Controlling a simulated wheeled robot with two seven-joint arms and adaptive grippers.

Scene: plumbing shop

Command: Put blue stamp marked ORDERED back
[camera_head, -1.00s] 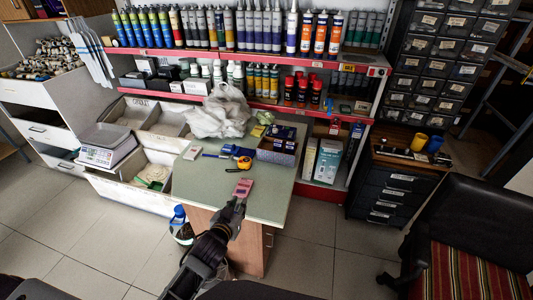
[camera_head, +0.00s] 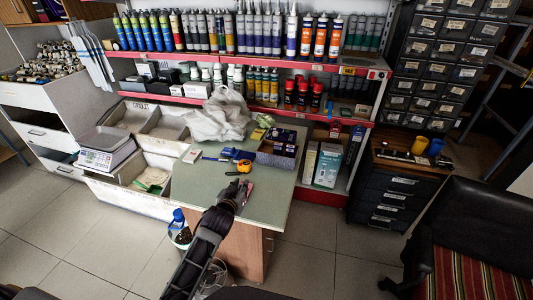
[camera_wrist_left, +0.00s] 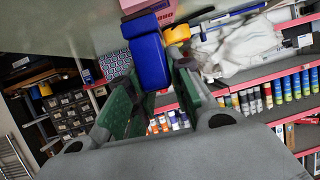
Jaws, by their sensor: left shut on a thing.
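My left gripper (camera_head: 238,190) is low over the near part of the green counter (camera_head: 262,203). In the left wrist view, my fingers (camera_wrist_left: 155,76) with green pads are shut on a blue stamp (camera_wrist_left: 151,60). Its blue body shows between the pads; no marking can be read on it. In the head view the gripper hides the stamp. A pinkish-red item (camera_head: 249,187) lies on the counter at the fingertips, partly covered; it shows at the top of the wrist view (camera_wrist_left: 165,11). My right gripper is not in view.
A yellow tape measure (camera_head: 244,166) and small blue items (camera_head: 227,152) lie farther back. A patterned box (camera_head: 277,153) stands back right, a plastic bag (camera_head: 218,116) at the rear. The counter's right front is clear.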

